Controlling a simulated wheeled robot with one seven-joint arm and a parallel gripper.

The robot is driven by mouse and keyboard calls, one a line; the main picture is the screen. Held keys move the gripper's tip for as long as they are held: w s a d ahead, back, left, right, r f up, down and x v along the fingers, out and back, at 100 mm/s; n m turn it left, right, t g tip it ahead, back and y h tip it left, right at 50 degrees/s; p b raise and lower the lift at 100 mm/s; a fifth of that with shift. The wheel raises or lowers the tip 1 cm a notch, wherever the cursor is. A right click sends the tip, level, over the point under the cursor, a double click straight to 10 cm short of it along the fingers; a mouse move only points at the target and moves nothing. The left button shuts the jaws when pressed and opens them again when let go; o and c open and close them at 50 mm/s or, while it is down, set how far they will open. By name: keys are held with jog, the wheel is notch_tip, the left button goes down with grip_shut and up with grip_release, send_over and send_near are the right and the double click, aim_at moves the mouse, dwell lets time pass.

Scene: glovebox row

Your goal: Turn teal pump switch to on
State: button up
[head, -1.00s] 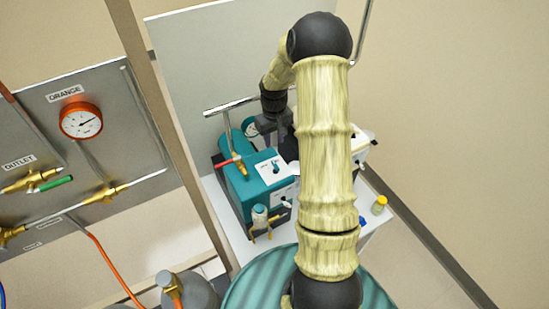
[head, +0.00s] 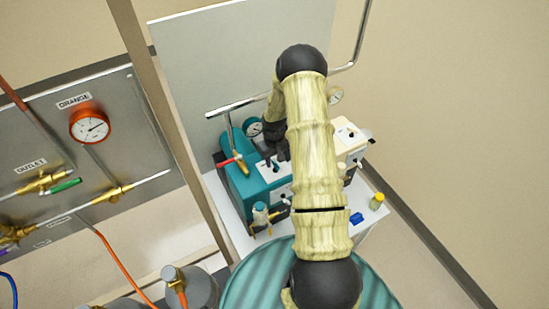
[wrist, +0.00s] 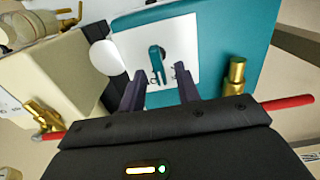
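The teal pump (head: 240,187) stands on a white table, partly hidden by my arm. In the wrist view its teal top (wrist: 220,50) carries a white plate (wrist: 181,45) with a teal switch lever (wrist: 157,58) in the middle. The lever also shows in the head view (head: 269,163). My gripper (wrist: 160,80) is open, with its two dark fingers apart at the near edge of the plate. The lever stands ahead of the gap between the fingertips. I cannot tell if a finger touches it. The small print on the plate is unreadable.
A cream pump (head: 350,140) stands close on the right of the teal one. Red-handled brass valves (wrist: 285,102) flank my gripper. A yellow-capped bottle (head: 377,201) stands at the table's right. A panel with an orange gauge (head: 90,126) is at the left.

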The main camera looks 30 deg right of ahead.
jog(key=shift+c, duration=0.4)
grip_shut()
jog(key=shift+f+m+b, duration=0.1)
jog(key=shift+m+b, duration=0.4)
jog(key=shift+b, duration=0.1)
jog(key=shift+d+f+m+b, duration=0.1)
jog(key=shift+d+m+b, duration=0.05)
jog(key=shift+m+b, duration=0.7)
jog(key=shift+d+m+b, duration=0.1)
jog(key=shift+m+b, duration=1.1)
jog(key=shift+m, duration=0.45)
jog(key=shift+r, duration=0.2)
jog(key=shift+o, duration=0.4)
grip_release()
